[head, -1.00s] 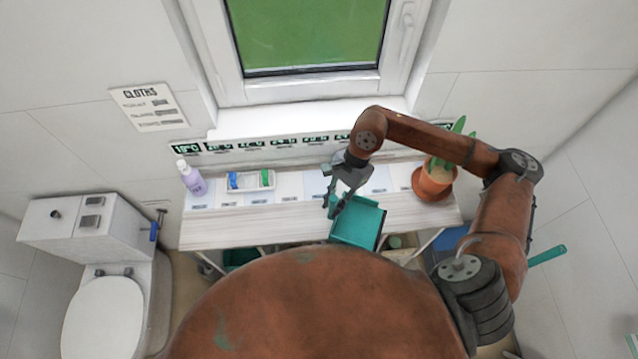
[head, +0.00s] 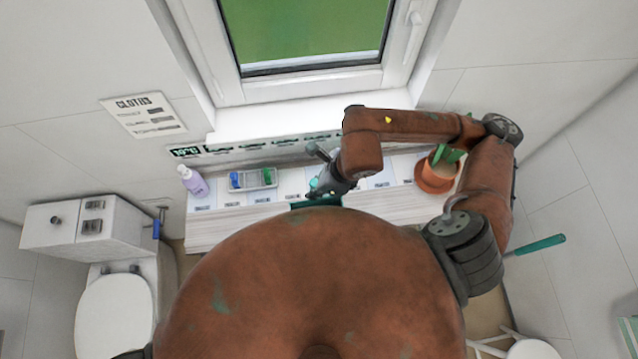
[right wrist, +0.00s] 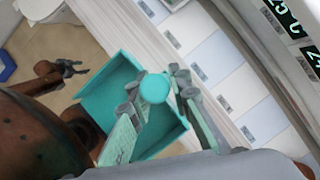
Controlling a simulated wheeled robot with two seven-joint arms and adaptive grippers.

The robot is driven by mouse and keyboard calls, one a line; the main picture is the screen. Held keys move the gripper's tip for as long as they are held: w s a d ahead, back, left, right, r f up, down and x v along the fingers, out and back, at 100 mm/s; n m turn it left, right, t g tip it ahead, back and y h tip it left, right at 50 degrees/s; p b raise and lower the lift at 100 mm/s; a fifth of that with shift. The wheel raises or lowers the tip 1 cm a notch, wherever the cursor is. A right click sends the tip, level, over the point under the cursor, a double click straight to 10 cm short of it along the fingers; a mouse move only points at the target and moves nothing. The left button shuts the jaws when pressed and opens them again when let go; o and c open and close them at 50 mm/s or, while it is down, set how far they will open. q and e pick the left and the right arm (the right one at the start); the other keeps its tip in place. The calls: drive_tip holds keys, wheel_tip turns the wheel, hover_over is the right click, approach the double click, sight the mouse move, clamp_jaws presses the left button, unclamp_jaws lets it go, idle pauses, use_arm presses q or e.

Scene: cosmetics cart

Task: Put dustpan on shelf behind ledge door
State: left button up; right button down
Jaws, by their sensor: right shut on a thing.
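The teal dustpan (right wrist: 108,84) is in my right gripper (right wrist: 153,92), whose fingers close around its handle; the round handle end faces the wrist camera. In the head view only a teal strip of the dustpan (head: 316,204) shows at the ledge's front edge, below my right gripper (head: 326,184). My body hides the rest. The pale wooden ledge (head: 215,228) runs under the window. I cannot make out a ledge door or the shelf behind it. My left gripper (right wrist: 68,67) is small in the right wrist view, apart from the dustpan; its jaw state is unclear.
On the ledge stand a purple bottle (head: 193,182), a small tray (head: 252,180) with blue and green items, and a potted plant (head: 436,174) close to my right arm. A toilet (head: 113,312) is at left. A teal handle (head: 540,244) sticks out at right.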

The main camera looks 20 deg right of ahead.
drive_tip(key=w+d+f+p, duration=0.1)
drive_tip(key=w+f, duration=0.3)
drive_tip(key=w+d+f+p, duration=0.1)
drive_tip(key=w+f+p, duration=0.1)
drive_tip(key=w+f, duration=0.2)
drive_tip(key=w+d+f+p, duration=0.1)
drive_tip(key=w+f+p, duration=0.1)
drive_tip(key=w+f, duration=0.2)
drive_tip(key=shift+w+d, duration=0.4)
drive_tip(key=shift+w, duration=0.2)
drive_tip(key=shift+f, duration=0.6)
drive_tip(key=c, duration=1.8)
unclamp_jaws()
